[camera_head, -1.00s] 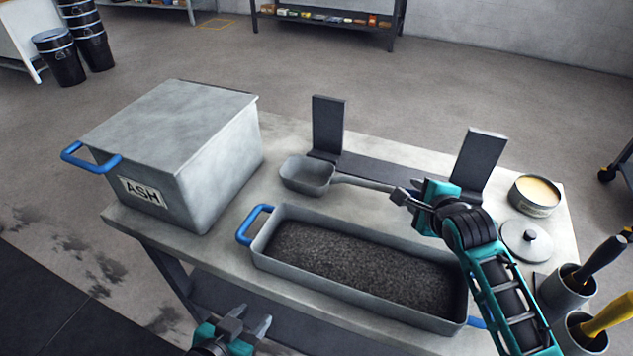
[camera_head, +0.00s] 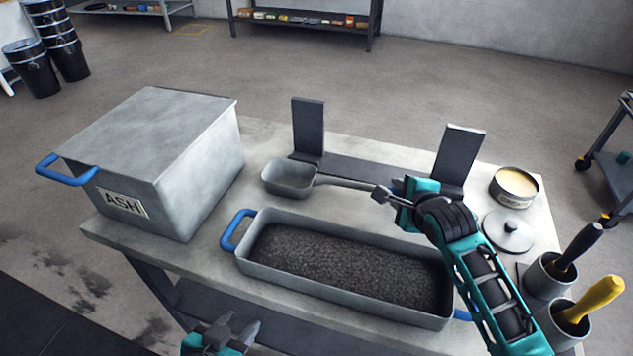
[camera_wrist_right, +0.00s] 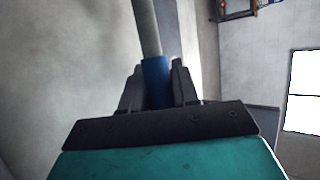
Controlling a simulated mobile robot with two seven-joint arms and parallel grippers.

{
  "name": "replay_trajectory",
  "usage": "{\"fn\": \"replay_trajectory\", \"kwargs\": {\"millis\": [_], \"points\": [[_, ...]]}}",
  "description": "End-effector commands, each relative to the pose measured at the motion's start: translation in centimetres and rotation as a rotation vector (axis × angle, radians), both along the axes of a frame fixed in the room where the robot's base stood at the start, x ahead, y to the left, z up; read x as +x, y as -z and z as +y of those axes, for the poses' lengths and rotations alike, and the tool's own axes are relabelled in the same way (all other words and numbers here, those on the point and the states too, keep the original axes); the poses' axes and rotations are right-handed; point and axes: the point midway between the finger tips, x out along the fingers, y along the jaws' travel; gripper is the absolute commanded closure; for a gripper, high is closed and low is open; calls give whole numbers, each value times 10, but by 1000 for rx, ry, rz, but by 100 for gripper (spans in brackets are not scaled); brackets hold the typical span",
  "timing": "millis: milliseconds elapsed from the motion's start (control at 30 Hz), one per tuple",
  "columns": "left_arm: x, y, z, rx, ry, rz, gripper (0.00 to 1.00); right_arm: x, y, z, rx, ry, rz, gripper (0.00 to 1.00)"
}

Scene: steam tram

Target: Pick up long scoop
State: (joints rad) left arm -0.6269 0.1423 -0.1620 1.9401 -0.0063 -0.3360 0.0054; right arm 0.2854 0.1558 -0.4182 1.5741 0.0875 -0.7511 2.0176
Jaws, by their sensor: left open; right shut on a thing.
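The long scoop (camera_head: 290,179) is grey, with a boxy bowl and a thin straight handle. Its bowl is behind the ash-filled tray and in front of the dark rack. My right gripper (camera_head: 383,195) is shut on the scoop's handle end. In the right wrist view the blue grip (camera_wrist_right: 157,80) is between the two fingers, with the grey shaft running upward. I cannot tell whether the scoop touches the rack or the table. My left gripper (camera_head: 237,328) is open and empty at the table's front edge.
A long tray (camera_head: 341,310) of dark granules fills the table's front. A grey ASH box (camera_head: 190,170) with a blue handle stands left. On the right are an open tin (camera_head: 515,196), a lid (camera_head: 508,240) and cups with tools (camera_head: 566,330). The rack's uprights (camera_head: 308,128) stand behind the scoop.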

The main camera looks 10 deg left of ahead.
Motion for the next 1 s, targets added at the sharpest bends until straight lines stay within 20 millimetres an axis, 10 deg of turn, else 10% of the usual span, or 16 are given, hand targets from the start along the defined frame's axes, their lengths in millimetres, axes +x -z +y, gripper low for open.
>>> {"fn": "replay_trajectory", "kwargs": {"millis": [367,1000], "points": [[-1,-5,-1,0,1,1,57,1,-24,1,6,-1,-5,100],[0,-32,-1,-1,2,0,57,1,-178,1,6,0,-7,100]]}}
